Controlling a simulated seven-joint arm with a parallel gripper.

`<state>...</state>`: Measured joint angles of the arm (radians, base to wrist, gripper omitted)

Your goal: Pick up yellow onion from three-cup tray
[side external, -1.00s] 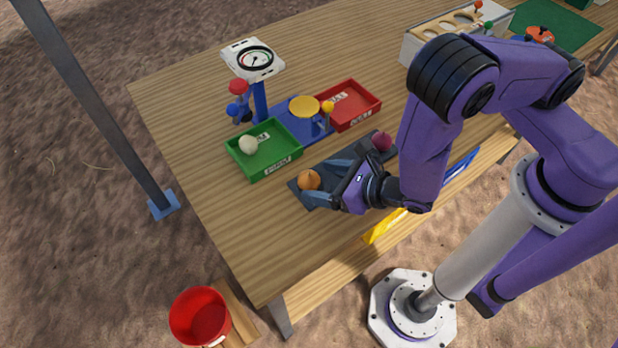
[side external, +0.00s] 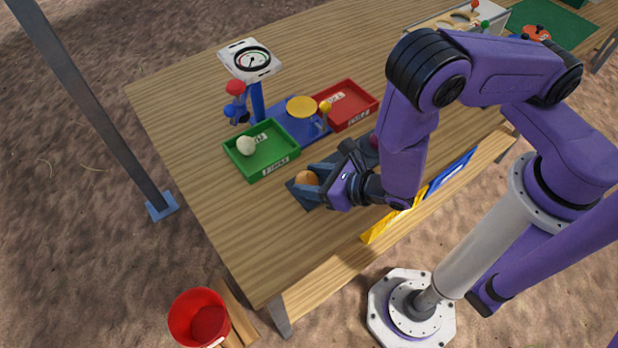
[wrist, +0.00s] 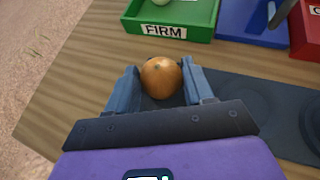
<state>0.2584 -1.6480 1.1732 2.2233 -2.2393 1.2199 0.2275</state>
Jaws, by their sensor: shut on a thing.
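The yellow onion (side external: 306,179) sits at the left end of the dark three-cup tray (side external: 300,198) on the wooden table. It also shows in the wrist view (wrist: 161,77), between the two blue-grey fingers. My gripper (side external: 314,180) is shut on the onion, with one finger on each side of it. The onion appears still at tray level; its underside is hidden. In the wrist view, the tray (wrist: 244,98) runs to the right with empty-looking round cups. A reddish-purple onion (side external: 374,142) is mostly hidden behind my wrist in the side view.
A green FIRM bin (side external: 283,166) holding a pale onion (side external: 246,146) stands just behind the tray. A red bin (side external: 362,122) and a blue scale base with a yellow pan (side external: 301,106) and dial (side external: 250,60) stand beyond. A red bucket (side external: 186,306) is on the ground.

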